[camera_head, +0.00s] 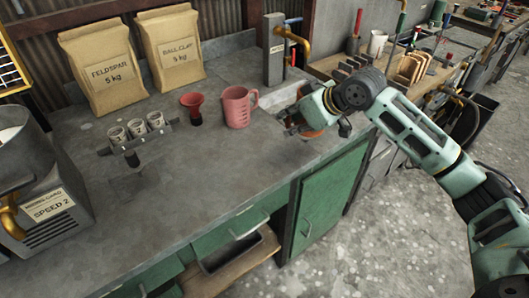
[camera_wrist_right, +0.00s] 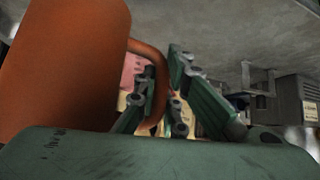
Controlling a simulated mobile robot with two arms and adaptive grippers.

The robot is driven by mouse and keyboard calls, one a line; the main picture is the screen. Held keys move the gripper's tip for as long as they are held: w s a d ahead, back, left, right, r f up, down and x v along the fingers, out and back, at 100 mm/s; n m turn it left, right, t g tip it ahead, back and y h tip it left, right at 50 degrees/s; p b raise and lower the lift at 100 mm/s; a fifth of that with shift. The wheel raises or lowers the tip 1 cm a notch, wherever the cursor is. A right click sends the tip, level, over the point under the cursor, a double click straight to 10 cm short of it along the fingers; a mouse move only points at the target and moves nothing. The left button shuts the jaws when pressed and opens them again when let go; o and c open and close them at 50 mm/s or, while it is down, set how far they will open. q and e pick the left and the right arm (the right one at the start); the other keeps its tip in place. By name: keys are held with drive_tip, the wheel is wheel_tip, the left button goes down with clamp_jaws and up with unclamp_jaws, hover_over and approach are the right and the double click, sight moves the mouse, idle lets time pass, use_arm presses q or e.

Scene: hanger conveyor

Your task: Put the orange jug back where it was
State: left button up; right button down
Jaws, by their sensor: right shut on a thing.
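The orange jug (camera_wrist_right: 65,65) fills the left of the right wrist view, with its curved handle between my fingers. My right gripper (camera_wrist_right: 168,95) is shut on that handle. In the head view my right gripper is low over the right part of the counter, by the sink edge, and hides most of the jug. Only a little orange shows below it. I cannot tell whether the jug's base touches the counter. My left gripper is not in view.
A pink jug (camera_head: 237,107) and a red funnel (camera_head: 192,105) stand left of my right gripper. Further left are a rack of small cups (camera_head: 137,130) and a grey machine (camera_head: 40,190). A tap (camera_head: 285,48) rises behind. The counter's front middle (camera_head: 190,185) is clear.

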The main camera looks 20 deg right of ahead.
drive_tip(key=w+a+f+p, duration=0.1)
drive_tip(key=a+f, duration=0.2)
drive_tip(key=w+a+f, duration=0.1)
drive_tip(key=a+f, duration=0.2)
drive_tip(key=w+a+f+p, duration=0.1)
drive_tip(key=w+a+f, duration=0.1)
drive_tip(key=a+f, duration=0.1)
drive_tip(key=shift+a+f+p, duration=0.15)
drive_tip(key=shift+a+p, duration=0.2)
drive_tip(key=shift+a, duration=0.2)
drive_tip(key=shift+f, duration=0.55)
drive_tip(key=c, duration=1.8)
unclamp_jaws()
drive_tip(key=shift+f, duration=0.1)
drive_tip(key=b+v, duration=0.1)
drive_tip(key=v, duration=1.1)
